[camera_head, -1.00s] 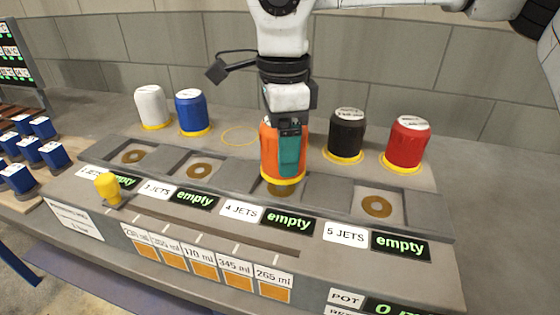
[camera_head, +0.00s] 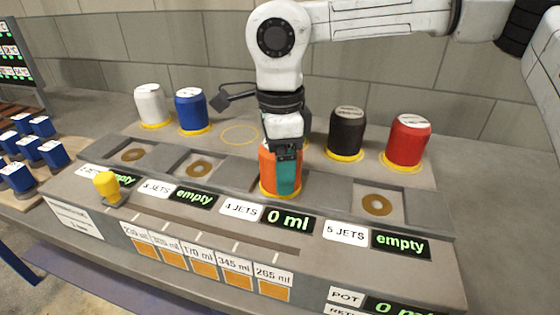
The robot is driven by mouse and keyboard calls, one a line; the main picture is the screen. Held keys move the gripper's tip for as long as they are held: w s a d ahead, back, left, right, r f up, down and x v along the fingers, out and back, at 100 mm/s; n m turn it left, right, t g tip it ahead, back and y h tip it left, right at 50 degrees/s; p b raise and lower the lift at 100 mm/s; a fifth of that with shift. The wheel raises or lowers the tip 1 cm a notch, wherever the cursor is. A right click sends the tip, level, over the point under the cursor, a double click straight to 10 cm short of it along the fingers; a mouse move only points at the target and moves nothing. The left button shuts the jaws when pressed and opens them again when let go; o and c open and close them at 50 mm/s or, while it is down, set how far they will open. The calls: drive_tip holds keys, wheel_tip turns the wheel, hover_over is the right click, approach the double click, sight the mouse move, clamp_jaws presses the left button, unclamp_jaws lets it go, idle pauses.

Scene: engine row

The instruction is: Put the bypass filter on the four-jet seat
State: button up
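An orange filter (camera_head: 268,170) with a yellow base ring stands upright in the four-jet seat, behind the "4 JETS" label (camera_head: 241,209). The display (camera_head: 289,222) beside that label reads "0 ml". My gripper (camera_head: 284,176) is over the orange filter from above, with a teal finger against its near side. The far finger and the filter's top are hidden, so any name on it cannot be read. The seat opening is covered by the filter.
White (camera_head: 151,105), blue (camera_head: 192,111), black (camera_head: 346,131) and red (camera_head: 408,140) filters stand along the back. A yellow ring (camera_head: 240,134) there is empty. The five-jet seat (camera_head: 377,205) is empty. A yellow knob (camera_head: 107,187) stands at the front left.

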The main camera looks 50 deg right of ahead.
drive_tip(key=shift+o, duration=1.4)
drive_tip(key=shift+r, duration=0.1)
wheel_tip(320, 180, up, 12)
drive_tip(key=shift+r+p, duration=0.1)
drive_tip(key=shift+p, duration=0.3)
